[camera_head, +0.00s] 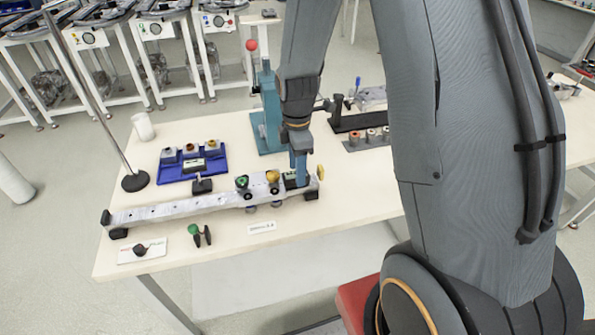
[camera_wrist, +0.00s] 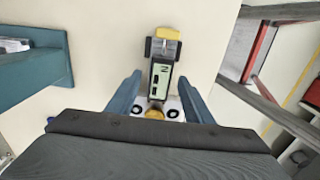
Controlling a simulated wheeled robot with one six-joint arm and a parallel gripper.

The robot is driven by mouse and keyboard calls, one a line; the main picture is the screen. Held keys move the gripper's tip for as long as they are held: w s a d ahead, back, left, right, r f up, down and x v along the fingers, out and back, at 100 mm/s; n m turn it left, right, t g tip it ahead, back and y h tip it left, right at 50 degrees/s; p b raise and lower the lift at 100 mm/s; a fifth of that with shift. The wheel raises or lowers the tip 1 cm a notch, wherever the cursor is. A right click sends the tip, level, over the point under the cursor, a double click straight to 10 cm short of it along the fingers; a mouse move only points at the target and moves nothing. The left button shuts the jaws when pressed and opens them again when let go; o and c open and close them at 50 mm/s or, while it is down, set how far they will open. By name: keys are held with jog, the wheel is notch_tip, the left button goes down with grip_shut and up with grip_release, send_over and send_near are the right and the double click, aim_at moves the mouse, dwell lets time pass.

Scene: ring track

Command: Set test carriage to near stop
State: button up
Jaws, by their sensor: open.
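A long grey rail (camera_head: 165,209) lies across the table, with a black foot at its left end and a yellow-tipped part (camera_head: 320,172) at its right end. Toward its right part sit a green-topped piece (camera_head: 242,183) and an orange-topped piece (camera_head: 272,177). I cannot tell which piece is the test carriage or which end is the near stop. My gripper (camera_head: 299,180) points down over the rail's right end. In the wrist view its blue fingers (camera_wrist: 160,82) are open, either side of a dark-framed display piece (camera_wrist: 160,80); contact is unclear. A yellow block (camera_wrist: 169,33) lies beyond it.
A blue tray (camera_head: 167,175) with several pieces stands behind the rail. A stand with a rod (camera_head: 135,181) is at left; a teal press (camera_head: 265,105) stands behind my gripper. A loose green-topped tool (camera_head: 198,235) and a black knob on a white plate (camera_head: 141,250) lie in front.

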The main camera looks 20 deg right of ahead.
notch_tip(320, 180, up, 7)
jog(key=shift+f+b, duration=0.2)
jog(key=shift+b, duration=0.5)
jog(key=shift+s, duration=0.15)
jog(key=shift+s+r+m, duration=0.15)
jog(key=shift+s+m, duration=0.15)
jog(key=shift+m, duration=0.2)
jog(key=s+r+m+t+b, duration=0.1)
jog(key=s+m, duration=1.1)
jog(key=m, duration=0.4)
jog(key=shift+s+d+r, duration=0.15)
jog(key=shift+d+r, duration=0.05)
jog(key=shift+r, duration=0.1)
dwell(0.5)
